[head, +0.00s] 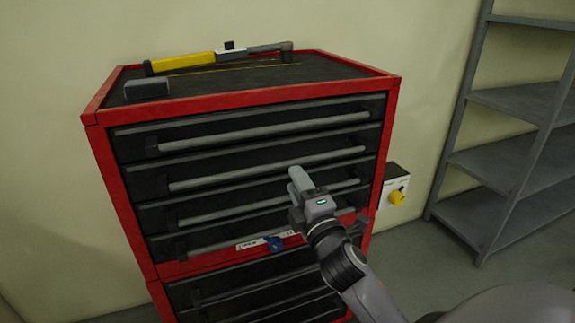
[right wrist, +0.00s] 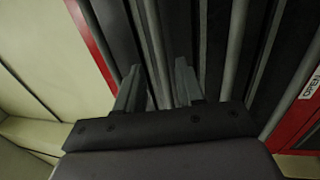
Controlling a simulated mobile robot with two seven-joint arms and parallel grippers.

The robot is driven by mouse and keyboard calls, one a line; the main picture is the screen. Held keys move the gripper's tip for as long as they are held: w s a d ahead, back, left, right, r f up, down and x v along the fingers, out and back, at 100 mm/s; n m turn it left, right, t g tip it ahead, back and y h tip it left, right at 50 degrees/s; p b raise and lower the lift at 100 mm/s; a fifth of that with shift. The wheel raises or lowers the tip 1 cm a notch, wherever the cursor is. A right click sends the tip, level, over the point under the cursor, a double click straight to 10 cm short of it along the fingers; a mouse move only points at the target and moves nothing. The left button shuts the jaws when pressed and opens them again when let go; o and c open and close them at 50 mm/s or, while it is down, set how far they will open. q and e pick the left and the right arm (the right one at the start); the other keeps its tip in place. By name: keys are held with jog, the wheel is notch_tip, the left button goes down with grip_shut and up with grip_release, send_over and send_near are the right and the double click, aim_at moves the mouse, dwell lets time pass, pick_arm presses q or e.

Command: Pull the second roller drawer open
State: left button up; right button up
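The red roller cabinet (head: 108,165) has dark drawers with long grey bar handles. The second drawer from the top (head: 150,184) is closed, with its bar handle (head: 235,178) across the front. My right gripper (head: 299,178) is in front of the right half of this handle and hides part of it. In the right wrist view my right gripper (right wrist: 157,86) is open, with its two fingers apart. A grey bar (right wrist: 150,45) runs between the fingers in that view; I cannot tell whether they touch it. My left gripper is not in view.
A yellow and grey tool (head: 185,62) and a dark block (head: 147,89) lie on the cabinet top. A blue item (head: 274,243) is by a white label low on the front. Grey shelves (head: 500,160) stand farther right.

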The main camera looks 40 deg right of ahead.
aim_at(287, 166)
jog(key=shift+p+x, duration=0.5)
jog(key=shift+x, duration=2.95)
grip_shut()
